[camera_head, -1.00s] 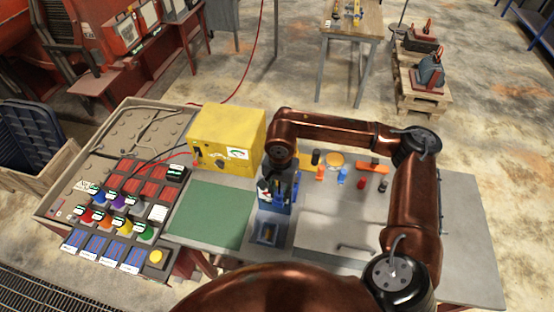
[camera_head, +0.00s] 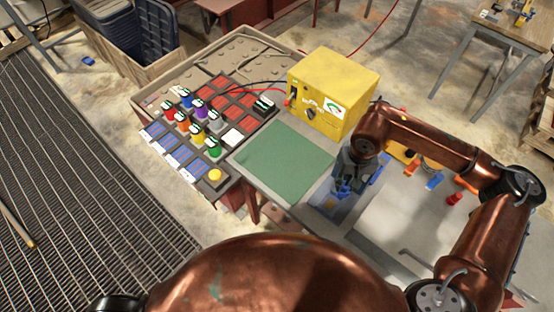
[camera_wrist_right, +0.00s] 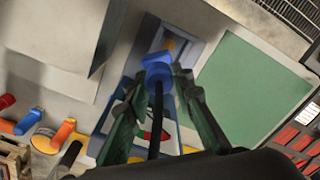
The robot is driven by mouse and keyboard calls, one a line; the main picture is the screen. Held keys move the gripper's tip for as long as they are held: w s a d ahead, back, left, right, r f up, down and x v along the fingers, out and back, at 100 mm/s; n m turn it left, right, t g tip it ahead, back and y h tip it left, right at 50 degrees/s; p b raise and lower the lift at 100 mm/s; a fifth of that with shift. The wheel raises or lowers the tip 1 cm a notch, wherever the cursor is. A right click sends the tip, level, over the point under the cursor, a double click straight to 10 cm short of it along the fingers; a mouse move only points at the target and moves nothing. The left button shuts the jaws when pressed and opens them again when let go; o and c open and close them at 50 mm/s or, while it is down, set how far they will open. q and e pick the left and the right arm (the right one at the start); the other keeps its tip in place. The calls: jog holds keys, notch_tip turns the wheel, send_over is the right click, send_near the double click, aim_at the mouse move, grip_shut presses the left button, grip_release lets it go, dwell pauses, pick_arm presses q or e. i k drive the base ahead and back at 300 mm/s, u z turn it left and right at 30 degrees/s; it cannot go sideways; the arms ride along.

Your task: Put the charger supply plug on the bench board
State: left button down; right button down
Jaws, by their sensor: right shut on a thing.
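My right gripper (camera_head: 346,186) is over the bench beside the green mat (camera_head: 284,162). In the right wrist view its fingers (camera_wrist_right: 158,80) are shut on a blue plug (camera_wrist_right: 157,70) with a black cable running back between them. The plug's far end is over a blue-grey holder (camera_wrist_right: 187,47) with something orange in it. I cannot tell whether plug and holder touch. In the head view the gripper mostly hides the plug. A dark board (camera_head: 246,141) with red panels and several coloured plugs lies left of the mat, probably the bench board. My left gripper is not in view.
A yellow charger box (camera_head: 333,92) stands behind the mat, with red and black leads to the dark board. Small blue, red and orange parts lie right of my gripper. The green mat is clear. A wooden crate (camera_head: 128,68) stands at the back left.

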aim_at(300, 170)
jog(key=u, duration=2.7)
jog(key=k, duration=0.8)
jog(key=z, duration=1.15)
jog(key=i, duration=0.5)
jog(key=z, duration=0.05)
